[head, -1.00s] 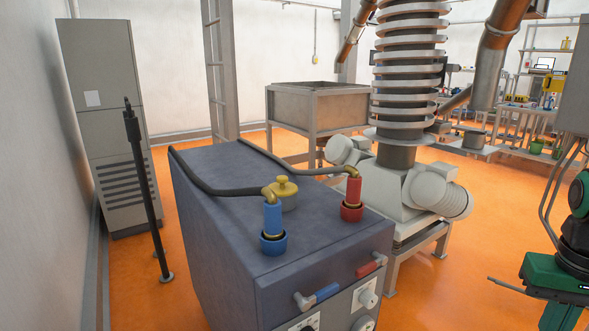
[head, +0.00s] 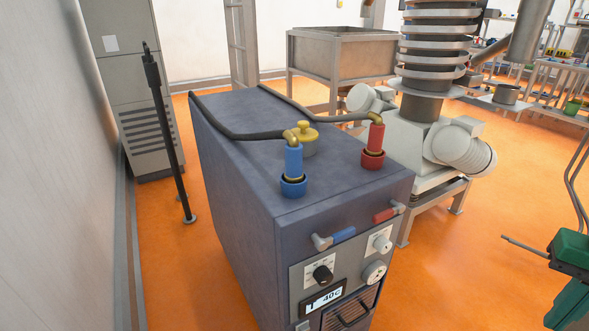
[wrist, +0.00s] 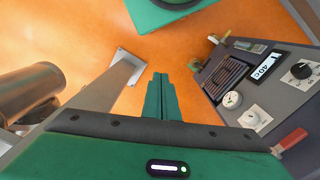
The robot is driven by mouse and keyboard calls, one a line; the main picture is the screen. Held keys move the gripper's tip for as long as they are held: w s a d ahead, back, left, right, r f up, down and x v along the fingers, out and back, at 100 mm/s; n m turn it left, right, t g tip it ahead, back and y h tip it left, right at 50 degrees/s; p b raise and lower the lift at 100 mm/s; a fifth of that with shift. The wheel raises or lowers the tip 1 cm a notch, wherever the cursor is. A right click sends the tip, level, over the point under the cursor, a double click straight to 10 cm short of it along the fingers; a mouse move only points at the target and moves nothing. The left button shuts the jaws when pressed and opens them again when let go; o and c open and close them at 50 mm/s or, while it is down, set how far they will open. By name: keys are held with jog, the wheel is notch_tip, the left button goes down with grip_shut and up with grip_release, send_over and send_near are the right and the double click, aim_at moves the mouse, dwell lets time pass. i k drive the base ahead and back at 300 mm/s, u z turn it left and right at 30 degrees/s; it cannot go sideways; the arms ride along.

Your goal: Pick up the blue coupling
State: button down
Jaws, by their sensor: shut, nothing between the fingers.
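The blue coupling (head: 293,161) is an upright blue sleeve with a brass elbow and a dark hose. It stands in a blue collar (head: 293,188) on top of the blue-grey cabinet (head: 245,168), near its front edge. A similar red coupling (head: 376,137) stands to its right in a red collar. In the wrist view my gripper (wrist: 161,78) has its green fingers together and empty, with orange floor beyond them. The blue coupling does not show in the wrist view. A green part of my arm shows at the right edge of the head view, well apart from the coupling.
A yellow knob (head: 308,137) sits behind the blue coupling. A blue-handled valve (head: 335,238) and a red-handled valve (head: 388,213) stick out of the cabinet front. A large ribbed machine (head: 430,130) stands behind right.

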aim_at(293, 174)
jog(key=u, duration=2.2)
jog(key=k, duration=1.2)
jog(key=z, duration=0.6)
jog(key=i, duration=0.5)
jog(key=u, duration=0.05)
